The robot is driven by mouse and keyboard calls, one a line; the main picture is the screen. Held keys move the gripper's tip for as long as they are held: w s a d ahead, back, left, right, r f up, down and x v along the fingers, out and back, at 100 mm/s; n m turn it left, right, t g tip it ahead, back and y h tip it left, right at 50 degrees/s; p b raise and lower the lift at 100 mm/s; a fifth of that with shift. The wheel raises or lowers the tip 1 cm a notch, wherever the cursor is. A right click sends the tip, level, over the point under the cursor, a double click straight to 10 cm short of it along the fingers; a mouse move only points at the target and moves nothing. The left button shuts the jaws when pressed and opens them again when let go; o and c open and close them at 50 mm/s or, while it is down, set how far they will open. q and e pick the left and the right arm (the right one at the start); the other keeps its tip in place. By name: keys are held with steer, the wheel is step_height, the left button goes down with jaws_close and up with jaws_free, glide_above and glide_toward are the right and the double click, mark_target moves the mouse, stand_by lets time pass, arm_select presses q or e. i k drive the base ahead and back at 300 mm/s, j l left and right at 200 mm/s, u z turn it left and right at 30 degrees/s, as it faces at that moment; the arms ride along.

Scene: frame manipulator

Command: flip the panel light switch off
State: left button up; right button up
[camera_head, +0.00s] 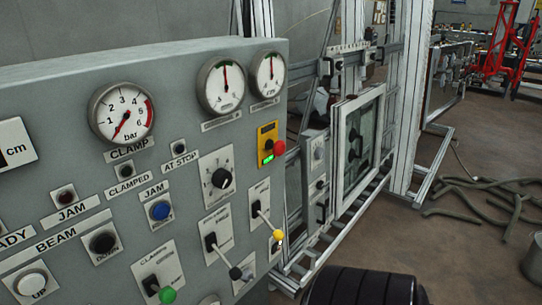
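The grey control panel (60,100) fills the left half of the view, angled away to the right. It has several lever switches. One has a green ball (167,295), one a dark grey ball (235,273) and one a yellow ball (278,235). A small switch plate (275,249) sits low at the panel's right edge, partly behind the yellow ball. I cannot read which switch is for the panel light. Neither gripper is in view.
The panel also carries gauges (122,112), a rotary knob (222,179), a blue button (160,210) and a red button (279,147). A black ribbed shape (365,288) stands at the bottom edge. A metal frame (358,140) is behind. Hoses (480,195) lie on the floor at right.

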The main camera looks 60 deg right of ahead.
mark_target(274, 248)
steer(key=z, duration=2.05)
